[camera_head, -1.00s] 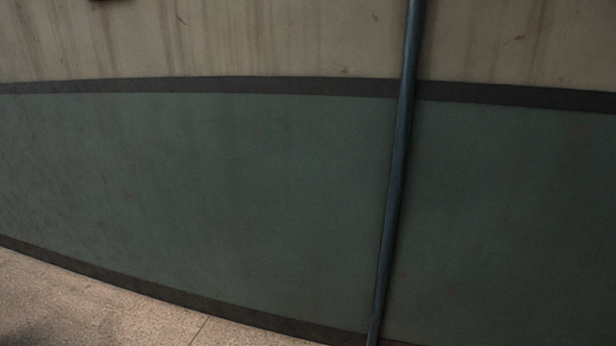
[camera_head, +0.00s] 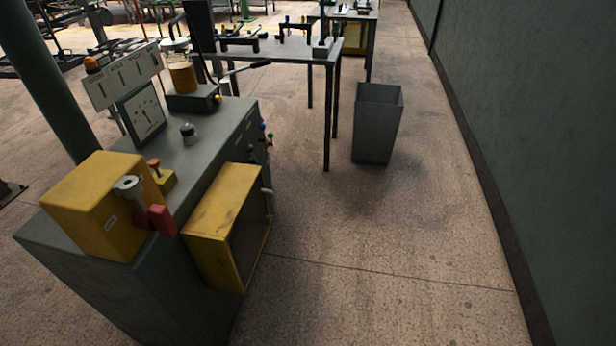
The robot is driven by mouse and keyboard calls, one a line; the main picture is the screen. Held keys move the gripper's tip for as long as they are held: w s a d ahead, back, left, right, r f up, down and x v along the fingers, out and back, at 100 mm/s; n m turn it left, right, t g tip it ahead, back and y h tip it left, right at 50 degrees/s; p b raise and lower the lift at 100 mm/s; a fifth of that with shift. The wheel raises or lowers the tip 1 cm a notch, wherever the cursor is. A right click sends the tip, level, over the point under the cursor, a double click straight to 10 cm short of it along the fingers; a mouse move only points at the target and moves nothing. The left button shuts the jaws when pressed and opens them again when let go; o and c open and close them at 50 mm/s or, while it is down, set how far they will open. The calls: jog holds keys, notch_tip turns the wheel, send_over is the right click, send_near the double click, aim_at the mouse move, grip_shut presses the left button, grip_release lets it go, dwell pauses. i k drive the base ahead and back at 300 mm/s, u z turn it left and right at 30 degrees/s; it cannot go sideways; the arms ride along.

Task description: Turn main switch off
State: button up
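A yellow box (camera_head: 92,205) stands on the near left end of a dark grey machine bench. A red handle (camera_head: 162,220) sticks out from its right side, beside a round grey metal hub (camera_head: 129,186). This looks like the main switch; its small label is too small to read. The handle is apart from anything of mine in view. My gripper does not show in the head view, so its opening and place are hidden.
The grey bench (camera_head: 200,138) carries a dial gauge (camera_head: 144,113). A yellow open-fronted box (camera_head: 223,222) juts from its right side. A grey bin (camera_head: 378,122) stands beyond, near a table (camera_head: 290,50). Open floor (camera_head: 400,240) lies between bench and right wall (camera_head: 510,120).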

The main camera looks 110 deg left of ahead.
aim_at(158, 218)
jog(key=u, duration=2.8)
jog(key=i, duration=0.95)
jog(key=u, duration=2.2)
